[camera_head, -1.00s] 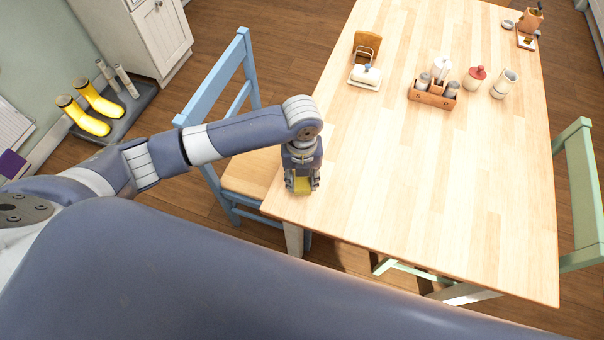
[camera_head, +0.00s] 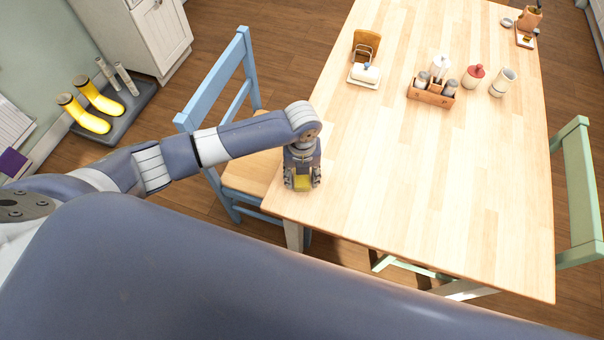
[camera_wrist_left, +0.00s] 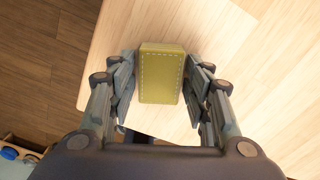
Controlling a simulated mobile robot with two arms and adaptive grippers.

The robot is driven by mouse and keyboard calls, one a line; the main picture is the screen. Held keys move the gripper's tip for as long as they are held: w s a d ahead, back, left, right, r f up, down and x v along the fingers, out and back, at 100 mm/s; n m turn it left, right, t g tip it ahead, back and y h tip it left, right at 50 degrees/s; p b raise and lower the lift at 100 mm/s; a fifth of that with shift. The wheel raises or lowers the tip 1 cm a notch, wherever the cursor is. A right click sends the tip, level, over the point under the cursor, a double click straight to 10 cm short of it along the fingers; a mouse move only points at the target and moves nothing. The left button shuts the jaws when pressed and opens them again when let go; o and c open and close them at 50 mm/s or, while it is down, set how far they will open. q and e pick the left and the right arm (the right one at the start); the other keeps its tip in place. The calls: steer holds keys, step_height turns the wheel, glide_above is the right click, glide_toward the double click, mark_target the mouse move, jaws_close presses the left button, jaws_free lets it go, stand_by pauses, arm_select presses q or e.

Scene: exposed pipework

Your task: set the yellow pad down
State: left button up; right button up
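The yellow pad (camera_head: 303,183) is a small block with pale stitching along its edges. It appears to rest flat on the wooden table (camera_head: 420,190), close to the left edge near the front corner. In the left wrist view the pad (camera_wrist_left: 161,74) lies between the fingers of my left gripper (camera_wrist_left: 162,82). In the head view my left gripper (camera_head: 303,181) points straight down over the pad. My right gripper is not in view.
A blue chair (camera_head: 222,105) stands against the table's left side, close to my left arm. A green chair (camera_head: 577,195) is on the right. A condiment caddy (camera_head: 432,95), a butter dish (camera_head: 365,76) and jars stand farther back. The table's middle and front are clear.

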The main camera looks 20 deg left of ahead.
mark_target(302, 177)
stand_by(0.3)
arm_select(q)
step_height(302, 177, up, 12)
steer(key=shift+r+b, duration=0.15)
steer(key=shift+b, duration=0.25)
stand_by(0.5)
